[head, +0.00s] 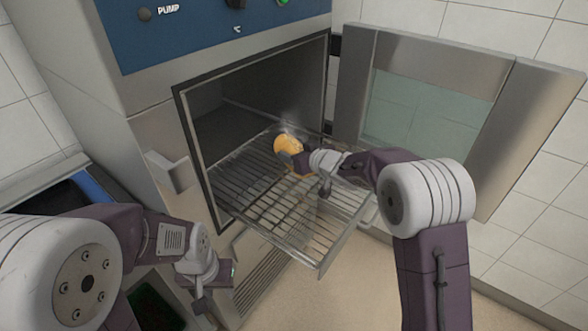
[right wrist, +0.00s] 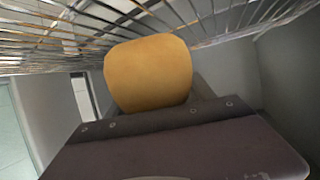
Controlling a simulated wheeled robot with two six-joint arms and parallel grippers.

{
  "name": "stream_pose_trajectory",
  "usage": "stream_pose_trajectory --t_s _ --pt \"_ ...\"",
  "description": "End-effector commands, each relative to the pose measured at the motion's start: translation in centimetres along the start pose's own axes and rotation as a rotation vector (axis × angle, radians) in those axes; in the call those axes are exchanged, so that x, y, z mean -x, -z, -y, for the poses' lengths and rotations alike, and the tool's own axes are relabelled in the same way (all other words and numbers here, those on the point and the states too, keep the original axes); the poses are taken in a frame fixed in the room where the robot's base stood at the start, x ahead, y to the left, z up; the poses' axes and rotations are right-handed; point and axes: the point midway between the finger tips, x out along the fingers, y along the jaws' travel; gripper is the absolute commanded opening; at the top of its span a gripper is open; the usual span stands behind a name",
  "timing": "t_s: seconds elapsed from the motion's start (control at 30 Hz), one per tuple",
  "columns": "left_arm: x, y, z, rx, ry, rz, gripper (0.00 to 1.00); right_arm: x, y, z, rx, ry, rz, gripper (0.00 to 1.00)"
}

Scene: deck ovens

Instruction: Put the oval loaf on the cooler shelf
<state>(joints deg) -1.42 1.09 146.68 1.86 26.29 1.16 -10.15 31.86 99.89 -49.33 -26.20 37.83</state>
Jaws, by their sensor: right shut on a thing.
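The oval loaf (head: 287,143) is golden and held over the back part of the pulled-out wire shelf (head: 268,212), near the mouth of the open steel cabinet. My right gripper (head: 298,158) is shut on the loaf. In the right wrist view the loaf (right wrist: 148,72) sits at the dark gripper body, with the shelf's wires (right wrist: 230,25) close by. Whether the loaf touches the wires I cannot tell. My left gripper (head: 222,273) is low at the left, in front of the cabinet and away from the loaf. Its jaws are too small to read.
The cabinet door (head: 435,75) with a glass pane stands open to the right. The dark cabinet interior (head: 235,115) behind the shelf looks empty. A blue control panel (head: 205,30) is above. A dark tray or bin (head: 155,310) is at the lower left. Most of the shelf is bare.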

Motion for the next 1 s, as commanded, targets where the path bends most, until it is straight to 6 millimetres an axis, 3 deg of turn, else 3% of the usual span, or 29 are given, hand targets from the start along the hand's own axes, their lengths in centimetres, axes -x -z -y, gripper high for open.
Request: stream_pose_trajectory --t_s 0.17,0.4,0.77,0.8,0.87,1.0 --pt "-0.2 0.0 0.0 0.000 0.000 0.000 0.36 -0.5 -0.1 0.2 0.001 0.000 -0.002 0.12" --pt "-2.6 -0.3 0.1 0.000 0.000 0.000 0.36 -2.0 -3.8 0.2 -0.001 0.000 0.000 0.12" --pt "-2.6 -0.3 0.1 0.000 0.000 0.000 0.36 -2.1 -4.0 0.2 0.000 0.000 -0.001 0.12" --pt "-2.5 -0.2 0.1 0.000 0.000 0.000 0.36 -2.1 -4.0 0.2 0.000 -0.001 0.000 0.70" --pt "-2.5 -0.2 0.1 0.000 0.000 0.000 0.36 -2.0 -4.0 0.2 0.000 0.000 0.000 0.84" --pt "-2.5 -0.2 0.1 0.000 0.000 0.000 0.36 -2.0 -4.0 0.2 0.000 0.000 0.000 0.84"
